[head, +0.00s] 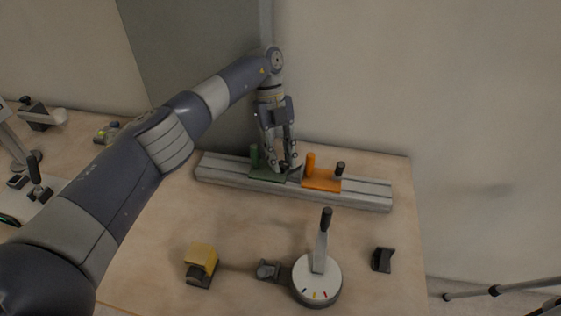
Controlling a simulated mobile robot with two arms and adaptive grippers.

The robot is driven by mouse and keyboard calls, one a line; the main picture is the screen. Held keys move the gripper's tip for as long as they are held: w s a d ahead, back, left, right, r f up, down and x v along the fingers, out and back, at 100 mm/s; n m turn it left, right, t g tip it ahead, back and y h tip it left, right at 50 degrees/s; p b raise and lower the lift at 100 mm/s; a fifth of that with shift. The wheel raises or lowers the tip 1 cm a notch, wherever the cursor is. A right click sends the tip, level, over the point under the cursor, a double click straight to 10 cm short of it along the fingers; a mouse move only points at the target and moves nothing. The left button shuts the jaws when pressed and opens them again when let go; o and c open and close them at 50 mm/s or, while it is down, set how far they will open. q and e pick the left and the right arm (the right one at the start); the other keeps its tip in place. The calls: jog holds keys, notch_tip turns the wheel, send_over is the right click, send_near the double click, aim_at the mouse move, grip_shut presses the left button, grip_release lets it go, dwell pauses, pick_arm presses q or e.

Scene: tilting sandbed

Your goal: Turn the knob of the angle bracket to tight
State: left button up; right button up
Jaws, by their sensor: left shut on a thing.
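My left gripper (284,166) reaches down to the grey rail (228,169) near the back of the table. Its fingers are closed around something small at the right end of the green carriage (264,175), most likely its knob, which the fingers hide. A green post (254,156) stands on that carriage, left of the fingers. The orange carriage (321,181) sits just right of the gripper, with an orange post (310,163) and a black knob (340,168). I cannot tell for sure which part is the angle bracket. My right gripper is not in view.
A round white dial (317,283) with an upright black-handled lever (325,225) stands at the front. A yellow-topped block (201,260) and a small black block (382,259) lie on either side. More devices stand at the left. The table between rail and dial is clear.

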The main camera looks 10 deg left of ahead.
aim_at(282, 161)
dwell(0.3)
pick_arm(q)
jog(key=o, duration=1.1)
jog(key=shift+d, duration=0.1)
notch_tip(282, 161, up, 10)
jog(key=shift+r, duration=0.1)
